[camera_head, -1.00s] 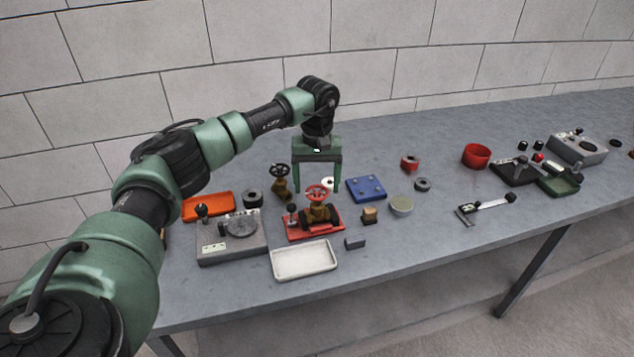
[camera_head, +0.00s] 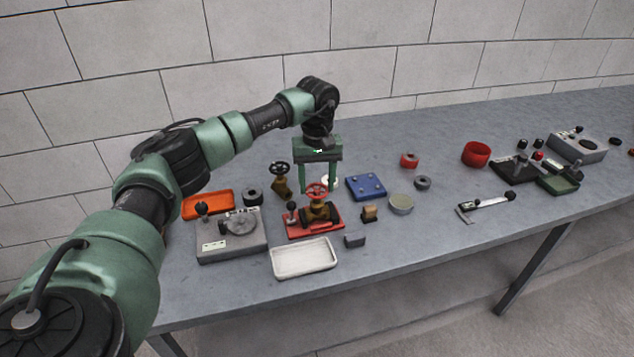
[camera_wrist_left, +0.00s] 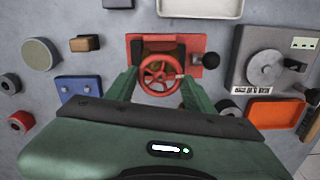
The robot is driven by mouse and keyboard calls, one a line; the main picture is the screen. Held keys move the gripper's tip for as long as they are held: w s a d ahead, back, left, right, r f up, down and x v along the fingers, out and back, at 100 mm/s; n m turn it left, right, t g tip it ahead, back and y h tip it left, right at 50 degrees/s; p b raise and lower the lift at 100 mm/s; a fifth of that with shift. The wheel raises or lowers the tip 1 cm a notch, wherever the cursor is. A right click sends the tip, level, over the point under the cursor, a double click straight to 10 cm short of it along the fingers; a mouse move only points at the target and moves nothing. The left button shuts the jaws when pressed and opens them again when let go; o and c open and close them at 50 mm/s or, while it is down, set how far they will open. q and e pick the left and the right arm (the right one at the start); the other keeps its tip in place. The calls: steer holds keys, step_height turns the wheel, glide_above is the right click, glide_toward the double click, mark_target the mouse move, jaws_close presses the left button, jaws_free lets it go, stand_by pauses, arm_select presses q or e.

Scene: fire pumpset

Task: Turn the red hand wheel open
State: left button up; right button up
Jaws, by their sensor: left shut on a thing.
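The red hand wheel (camera_head: 317,190) sits on top of a brass valve (camera_head: 319,210) mounted on a red base plate (camera_head: 299,233). My left gripper (camera_head: 317,191) reaches down from above, its two green fingers on either side of the wheel. In the left wrist view the wheel (camera_wrist_left: 159,74) shows between the fingers, and the left gripper (camera_wrist_left: 159,86) is shut on its rim. A black-knobbed lever (camera_head: 292,210) stands on the same plate. The right gripper is not in view.
A grey device (camera_head: 230,245) and orange tray (camera_head: 208,206) lie left, a white tray (camera_head: 304,270) in front. A blue plate (camera_head: 366,187), wooden block (camera_head: 369,214) and round tin (camera_head: 401,204) lie right.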

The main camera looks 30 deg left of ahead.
arm_select(q)
steer(key=n, duration=0.7)
steer(key=shift+n, duration=0.4)
steer(key=n+p, duration=0.1)
steer(key=n, duration=0.6)
steer(key=shift+r, duration=0.1)
steer(key=n+p, duration=0.1)
steer(key=n, duration=0.6)
steer(key=shift+n, duration=0.3)
steer(key=n+p, duration=0.1)
steer(key=n, duration=0.2)
steer(key=shift+n, duration=0.3)
steer(key=n, duration=0.3)
steer(key=shift+n+p, duration=0.3)
steer(key=shift+p, duration=0.1)
steer(key=n+p, duration=0.1)
steer(key=n, duration=0.5)
steer(key=shift+d+p, duration=0.1)
steer(key=shift+p, duration=0.2)
steer(key=n+p, duration=0.1)
steer(key=n, duration=0.4)
steer(key=shift+n+p, duration=0.4)
steer(key=n+p, duration=0.2)
steer(key=n, duration=0.3)
steer(key=n+p, duration=0.2)
steer(key=n, duration=0.3)
steer(key=shift+n+p, duration=0.4)
